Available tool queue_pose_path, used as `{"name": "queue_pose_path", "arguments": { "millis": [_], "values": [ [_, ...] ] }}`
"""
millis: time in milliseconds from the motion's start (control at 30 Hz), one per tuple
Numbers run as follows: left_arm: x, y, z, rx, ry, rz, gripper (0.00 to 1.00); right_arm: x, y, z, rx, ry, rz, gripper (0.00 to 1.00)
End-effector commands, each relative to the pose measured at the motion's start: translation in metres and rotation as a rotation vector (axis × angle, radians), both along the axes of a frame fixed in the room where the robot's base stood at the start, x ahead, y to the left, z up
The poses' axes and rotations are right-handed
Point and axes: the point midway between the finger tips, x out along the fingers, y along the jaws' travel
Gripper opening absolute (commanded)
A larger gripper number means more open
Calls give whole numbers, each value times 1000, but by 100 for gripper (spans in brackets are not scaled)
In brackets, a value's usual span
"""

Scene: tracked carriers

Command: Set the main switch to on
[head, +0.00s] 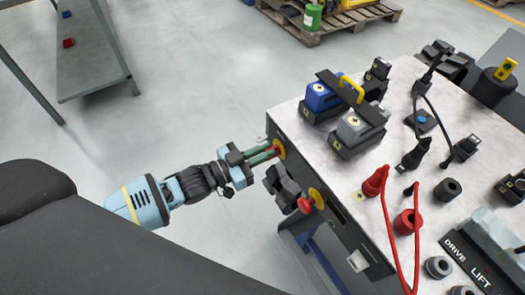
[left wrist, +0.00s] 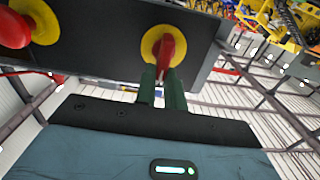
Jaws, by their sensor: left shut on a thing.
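The main switch is a red handle (left wrist: 168,52) on a round yellow plate, set on the dark side panel of the carrier (head: 335,195). In the head view its yellow plate (head: 279,149) shows at the panel's left end, with the red handle mostly hidden by the fingers. My left gripper (head: 264,155) reaches in from the left. Its green fingers (left wrist: 161,88) are shut on the red handle in the left wrist view. The handle points roughly along the fingers. My right gripper is in neither view.
A second red knob (head: 305,204) on a yellow plate sits to the right on the same panel, with a black fitting (head: 282,184) between. Battery blocks (head: 322,97), plugs and red cables (head: 387,225) cover the carrier top.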

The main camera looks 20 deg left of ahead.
Motion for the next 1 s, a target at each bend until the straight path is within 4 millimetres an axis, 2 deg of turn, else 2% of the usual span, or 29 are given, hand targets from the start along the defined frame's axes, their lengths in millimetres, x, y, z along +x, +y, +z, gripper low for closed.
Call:
{"name": "queue_pose_path", "arguments": {
  "millis": [267, 1000],
  "values": [
    [-2, -3, 0, 127, -97, 1, 0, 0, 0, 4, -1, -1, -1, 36],
    [-10, -12, -9, 676, -525, 0, 0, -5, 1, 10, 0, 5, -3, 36]
  ]
}}
